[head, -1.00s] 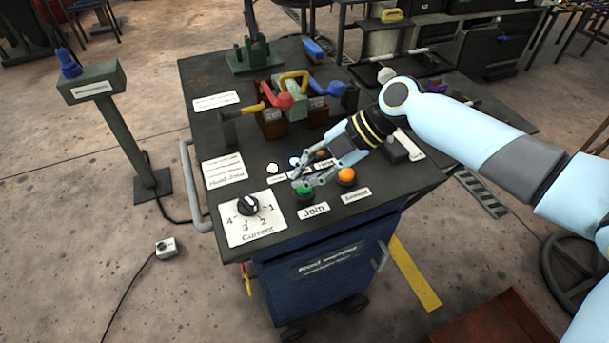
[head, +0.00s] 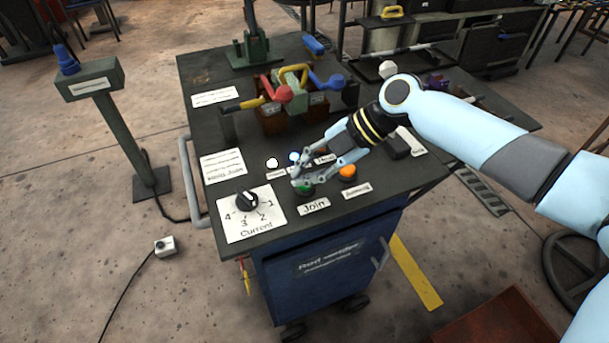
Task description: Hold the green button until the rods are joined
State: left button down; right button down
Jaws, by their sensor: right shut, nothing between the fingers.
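The green button (head: 306,189) sits at the front of the dark bench top, behind the label "Join". It is partly hidden by my right gripper (head: 298,180), whose closed fingertips are over it, at or just above its top. I cannot tell whether the button is pressed. The gripper holds nothing. Behind it are the clamps with a red lever (head: 283,94), a blue lever (head: 334,82) and a yellow handle (head: 295,72). The rods cannot be made out clearly between them. My left gripper is not in view.
An orange button (head: 348,172) is right of the green one. A white lamp (head: 272,163) and a lit blue lamp (head: 294,158) are behind it. A current dial (head: 247,200) is at front left. A post with a blue knob (head: 67,62) stands left of the bench.

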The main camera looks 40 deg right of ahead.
jog(key=shift+f+b, duration=0.4)
jog(key=shift+b, duration=0.05)
dwell(0.3)
jog(key=shift+r, duration=0.1)
dwell(1.8)
jog(key=shift+r+p, duration=0.55)
jog(key=shift+r, duration=0.35)
jog(key=shift+r+p, duration=1.6)
jog(key=shift+r, duration=0.95)
jog(key=shift+f, duration=0.1)
